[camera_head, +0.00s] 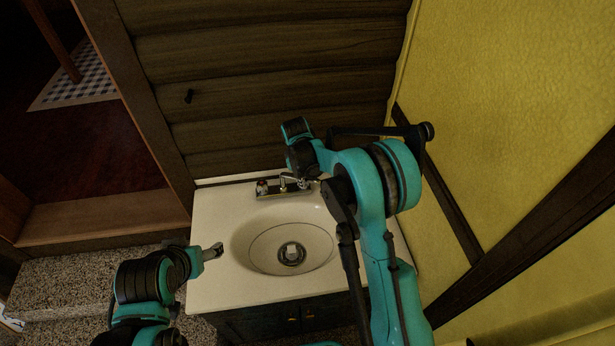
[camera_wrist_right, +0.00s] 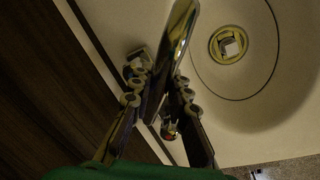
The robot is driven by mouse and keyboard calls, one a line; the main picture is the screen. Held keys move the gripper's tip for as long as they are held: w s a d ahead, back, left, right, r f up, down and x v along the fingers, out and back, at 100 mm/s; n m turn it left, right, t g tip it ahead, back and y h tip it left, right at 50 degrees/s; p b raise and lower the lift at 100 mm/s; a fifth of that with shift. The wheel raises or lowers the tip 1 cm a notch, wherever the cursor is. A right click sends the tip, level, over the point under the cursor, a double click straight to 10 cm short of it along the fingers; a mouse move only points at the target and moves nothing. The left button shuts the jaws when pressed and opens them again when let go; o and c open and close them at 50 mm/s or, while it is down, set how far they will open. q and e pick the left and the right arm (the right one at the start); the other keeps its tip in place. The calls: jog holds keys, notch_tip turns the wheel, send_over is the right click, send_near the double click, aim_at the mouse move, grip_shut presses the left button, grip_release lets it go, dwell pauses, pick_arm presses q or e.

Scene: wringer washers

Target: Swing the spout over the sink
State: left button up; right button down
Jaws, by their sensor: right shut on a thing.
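The white sink (camera_head: 240,285) has an oval basin with a drain (camera_head: 291,254). The chrome faucet (camera_head: 263,188) stands at its back edge, partly hidden by my right gripper (camera_head: 302,182) and arm. In the right wrist view, the shiny spout (camera_wrist_right: 179,35) runs up between the fingers of my right gripper (camera_wrist_right: 160,78), which are shut on it. Its upper part lies left of the drain (camera_wrist_right: 228,45). A small red-marked knob (camera_wrist_right: 169,130) shows below. My left gripper (camera_head: 213,251) is empty at the sink's left edge; its fingers are too small to read.
A dark wood-plank wall (camera_head: 240,90) rises behind the sink and a yellow wall (camera_head: 510,120) stands at the right. A dark cabinet (camera_head: 265,322) is under the sink. A doorway opens at the left.

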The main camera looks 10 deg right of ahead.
jog(key=s+a+m+g+b, duration=0.1)
jog(key=s+a+m+b, duration=0.1)
jog(key=a+m, duration=0.5)
jog(key=shift+s+m+g+h, duration=0.3)
jog(key=shift+s+m, duration=0.25)
jog(key=shift+m, duration=0.55)
jog(key=shift+a, duration=0.1)
jog(key=c, duration=1.4)
grip_release()
jog(key=shift+c, duration=0.2)
notch_tip(320, 180, up, 12)
jog(key=a, duration=0.2)
